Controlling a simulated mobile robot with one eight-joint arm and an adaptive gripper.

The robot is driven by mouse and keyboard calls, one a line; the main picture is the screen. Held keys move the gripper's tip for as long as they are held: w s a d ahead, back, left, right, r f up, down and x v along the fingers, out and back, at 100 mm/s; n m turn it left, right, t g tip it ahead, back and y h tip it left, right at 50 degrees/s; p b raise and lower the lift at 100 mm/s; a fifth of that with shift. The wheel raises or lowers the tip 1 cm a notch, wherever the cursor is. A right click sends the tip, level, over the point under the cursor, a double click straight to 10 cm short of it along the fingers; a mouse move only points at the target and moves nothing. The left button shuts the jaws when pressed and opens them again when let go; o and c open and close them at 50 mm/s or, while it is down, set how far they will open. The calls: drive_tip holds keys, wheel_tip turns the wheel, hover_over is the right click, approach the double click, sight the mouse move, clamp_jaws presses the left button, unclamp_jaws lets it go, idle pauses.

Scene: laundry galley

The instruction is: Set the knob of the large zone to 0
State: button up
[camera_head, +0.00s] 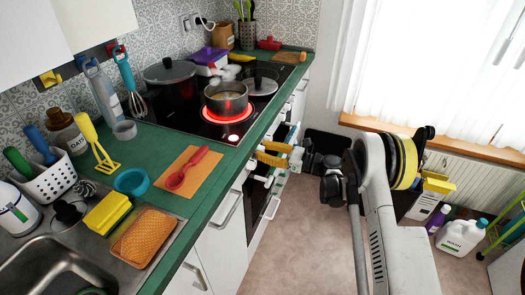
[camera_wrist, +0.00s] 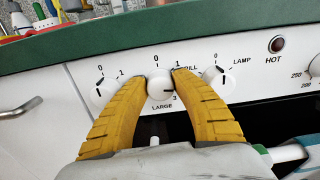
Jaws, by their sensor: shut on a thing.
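The knob of the large zone (camera_wrist: 160,88) is the white round knob above the word LARGE on the front panel in the wrist view. Its dark mark points right, close to the printed 3; the 0 is printed above the knob. My gripper (camera_wrist: 159,77) has its two yellow fingers shut on this knob, one on each side. In the head view my gripper (camera_head: 272,155) is at the stove's front, below the counter edge; the knob itself is hidden there. A hob zone (camera_head: 229,137) glows red under a steel pot (camera_head: 227,98).
Another white knob (camera_wrist: 103,91) sits close left of my fingers, and one (camera_wrist: 219,80) marked GRILL and LAMP close right. A HOT lamp (camera_wrist: 277,44) is farther right. The green counter edge (camera_wrist: 180,30) overhangs above. A red spoon (camera_head: 187,170) lies on the counter.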

drive_tip(key=n, duration=0.5)
drive_tip(key=shift+s, duration=0.1)
drive_tip(key=n, duration=0.4)
drive_tip(key=shift+n, duration=0.3)
drive_tip(key=n, duration=0.5)
drive_tip(key=shift+f, duration=0.1)
drive_tip(key=n, duration=0.5)
idle(0.3)
drive_tip(key=o, duration=1.2)
drive_tip(key=shift+a, duration=0.1)
